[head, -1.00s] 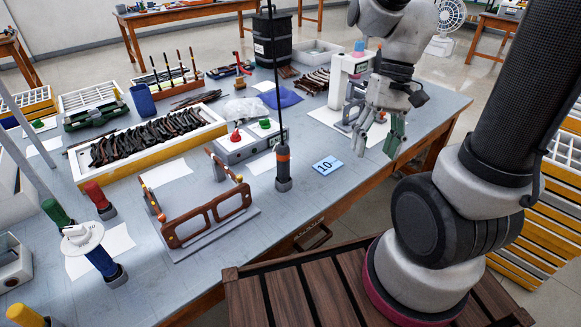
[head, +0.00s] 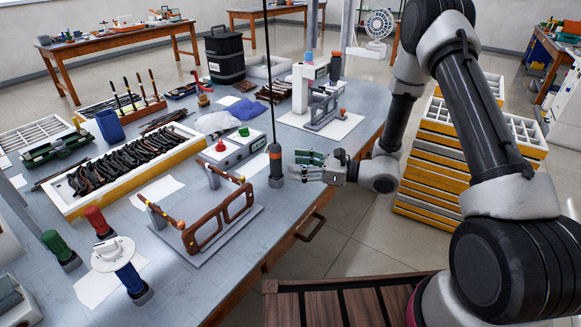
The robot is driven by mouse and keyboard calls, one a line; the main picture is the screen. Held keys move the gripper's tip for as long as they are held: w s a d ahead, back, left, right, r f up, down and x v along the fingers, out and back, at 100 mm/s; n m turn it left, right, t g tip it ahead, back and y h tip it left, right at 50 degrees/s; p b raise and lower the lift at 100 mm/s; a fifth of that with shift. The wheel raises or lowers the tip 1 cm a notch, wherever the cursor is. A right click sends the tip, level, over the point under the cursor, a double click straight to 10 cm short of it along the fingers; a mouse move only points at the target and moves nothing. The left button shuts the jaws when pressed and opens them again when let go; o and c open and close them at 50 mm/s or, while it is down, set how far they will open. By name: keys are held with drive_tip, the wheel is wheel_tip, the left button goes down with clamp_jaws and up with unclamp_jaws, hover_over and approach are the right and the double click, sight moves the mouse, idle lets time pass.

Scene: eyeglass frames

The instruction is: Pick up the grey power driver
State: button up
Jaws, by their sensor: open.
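A brown glasses frame on a stand (head: 220,217) is in front and left of the driver. A grey box with red and green buttons (head: 234,148) is behind left. A white machine (head: 309,85) stands behind right. The bench edge is close on the right.

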sight(275, 152)
drive_tip(key=shift+m+t, duration=0.4)
drive_tip(key=shift+t, duration=0.1)
drive_tip(key=w+a, duration=0.1)
drive_tip(key=a, duration=0.1)
drive_tip(key=w+a+r, duration=0.1)
drive_tip(key=w+a, duration=0.2)
drive_tip(key=a, duration=0.1)
drive_tip(key=shift+w+a+r, duration=0.2)
drive_tip(key=shift+w+a, duration=0.15)
drive_tip(key=shift+a, duration=0.05)
clamp_jaws()
wheel_tip(275, 152, up, 10)
drive_tip(key=shift+r, duration=0.1)
